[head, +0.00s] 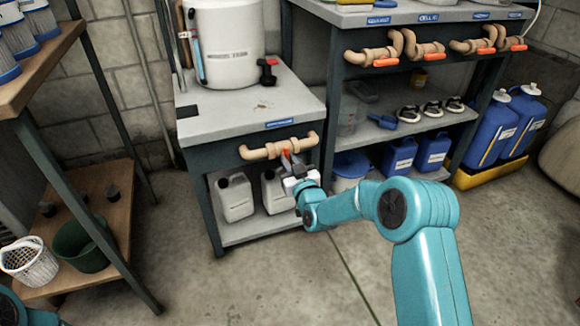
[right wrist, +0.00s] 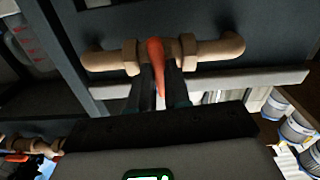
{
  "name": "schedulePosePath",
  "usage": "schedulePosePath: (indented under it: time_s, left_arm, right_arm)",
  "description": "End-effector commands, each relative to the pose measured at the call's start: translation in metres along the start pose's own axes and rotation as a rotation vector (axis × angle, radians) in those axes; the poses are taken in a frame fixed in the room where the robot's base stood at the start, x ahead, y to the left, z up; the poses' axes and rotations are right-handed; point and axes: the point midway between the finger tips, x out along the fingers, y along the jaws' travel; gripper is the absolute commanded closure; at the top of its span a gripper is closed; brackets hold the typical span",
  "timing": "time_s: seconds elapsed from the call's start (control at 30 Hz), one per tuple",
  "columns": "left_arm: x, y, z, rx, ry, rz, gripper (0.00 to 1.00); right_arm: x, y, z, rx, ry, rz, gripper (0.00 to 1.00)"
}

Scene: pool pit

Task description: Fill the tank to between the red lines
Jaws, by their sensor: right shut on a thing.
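The white tank (head: 228,45) stands on the grey bench, with a narrow upright tube (head: 196,50) and a red mark on its left side. A tan pipe with a valve (head: 258,153) runs along the bench front below the tank. Its orange-red handle (right wrist: 156,62) points across the pipe, toward my wrist camera. My right gripper (head: 291,167) is shut on this handle, with one dark finger on each side in the right wrist view (right wrist: 162,88). My left gripper is not in view.
Two pale jugs (head: 235,196) stand on the shelf under the valve. The bench (head: 190,125) has a dark red-and-black object (head: 267,72) beside the tank. Another bench at right has valves with handles along their pipes (head: 386,62). Blue drums (head: 490,130) stand beyond. The floor in front is clear.

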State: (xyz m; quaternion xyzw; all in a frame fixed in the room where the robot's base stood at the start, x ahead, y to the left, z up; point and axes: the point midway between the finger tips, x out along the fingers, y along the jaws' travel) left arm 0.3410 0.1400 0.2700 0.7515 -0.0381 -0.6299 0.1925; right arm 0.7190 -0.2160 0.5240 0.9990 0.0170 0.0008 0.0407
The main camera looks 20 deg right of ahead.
Motion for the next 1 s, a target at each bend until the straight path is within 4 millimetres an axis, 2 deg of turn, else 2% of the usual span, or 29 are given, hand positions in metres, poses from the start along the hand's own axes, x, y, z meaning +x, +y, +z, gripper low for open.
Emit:
schedulePosePath:
  time_s: [0.3,0.73,0.77,0.8,0.83,1.0]
  left_arm:
    - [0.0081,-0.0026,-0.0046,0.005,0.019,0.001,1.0]
    - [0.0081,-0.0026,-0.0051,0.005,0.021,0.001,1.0]
    - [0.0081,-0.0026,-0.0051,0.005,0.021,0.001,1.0]
    - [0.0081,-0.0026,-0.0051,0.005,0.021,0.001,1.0]
    - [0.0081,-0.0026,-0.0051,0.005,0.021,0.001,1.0]
    - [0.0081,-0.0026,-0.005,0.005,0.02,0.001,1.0]
  right_arm:
    - [-0.0001,-0.0003,0.0004,0.089,0.0,-0.001,1.0]
    - [0.0,-0.0003,-0.0001,0.099,-0.001,0.0,1.0]
    - [0.0,-0.0003,-0.0001,0.099,-0.001,0.0,0.73]
    - [0.0,-0.0003,-0.0001,0.099,-0.001,0.0,0.6]
    - [0.0,-0.0003,-0.0001,0.099,-0.001,0.0,0.57]
    - [0.0,-0.0002,-0.0001,0.098,0.0,0.0,0.57]
